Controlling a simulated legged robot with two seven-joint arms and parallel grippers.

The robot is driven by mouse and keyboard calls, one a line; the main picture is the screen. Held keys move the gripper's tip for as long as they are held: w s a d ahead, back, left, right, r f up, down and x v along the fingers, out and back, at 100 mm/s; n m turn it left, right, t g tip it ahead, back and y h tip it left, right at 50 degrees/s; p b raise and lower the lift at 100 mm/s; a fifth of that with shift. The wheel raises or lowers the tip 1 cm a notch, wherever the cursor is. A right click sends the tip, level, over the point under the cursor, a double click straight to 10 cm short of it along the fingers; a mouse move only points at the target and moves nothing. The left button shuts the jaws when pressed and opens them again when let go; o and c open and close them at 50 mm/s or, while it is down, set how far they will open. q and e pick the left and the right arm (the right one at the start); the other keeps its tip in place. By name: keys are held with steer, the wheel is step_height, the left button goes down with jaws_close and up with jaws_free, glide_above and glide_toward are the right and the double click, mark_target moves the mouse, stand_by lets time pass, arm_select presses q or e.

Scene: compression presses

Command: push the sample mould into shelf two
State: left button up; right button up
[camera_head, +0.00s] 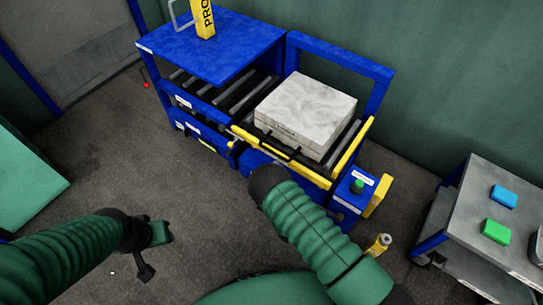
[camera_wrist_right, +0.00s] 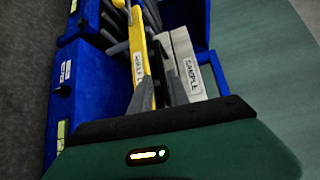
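The sample mould (camera_head: 306,108), a pale grey slab with a dark front handle, lies flat on the rollers at the right part of the blue rack. Its label reading SAMPLE shows in the right wrist view (camera_wrist_right: 189,70). My right gripper (camera_wrist_right: 182,85) has its fingers apart, facing the yellow rail and the mould's front; I cannot tell whether they touch. In the head view my right forearm hides it. My left gripper (camera_head: 157,252) is open and empty over the floor at the left. Shelf two's label is not readable.
The blue rack (camera_head: 205,50) has a left section with dark rollers under its top. A yellow rail (camera_head: 258,144) runs along the front. A grey cart (camera_head: 480,190) with blue and green blocks stands far right.

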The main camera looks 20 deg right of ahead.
mark_target(272, 152)
steer(key=w+b, duration=0.1)
steer(key=w, duration=0.2)
steer(key=w+f+b, duration=0.1)
steer(key=w, duration=0.2)
steer(key=w+d+b, duration=0.1)
steer(key=w, duration=0.1)
steer(key=shift+w+f, duration=0.25)
steer(key=shift+w, duration=0.15)
steer(key=shift+w+r, duration=0.1)
steer(key=shift+w, duration=0.15)
steer(key=shift+c, duration=0.3)
jaws_close()
steer(key=shift+s+f, duration=0.15)
steer(key=shift+f, duration=0.1)
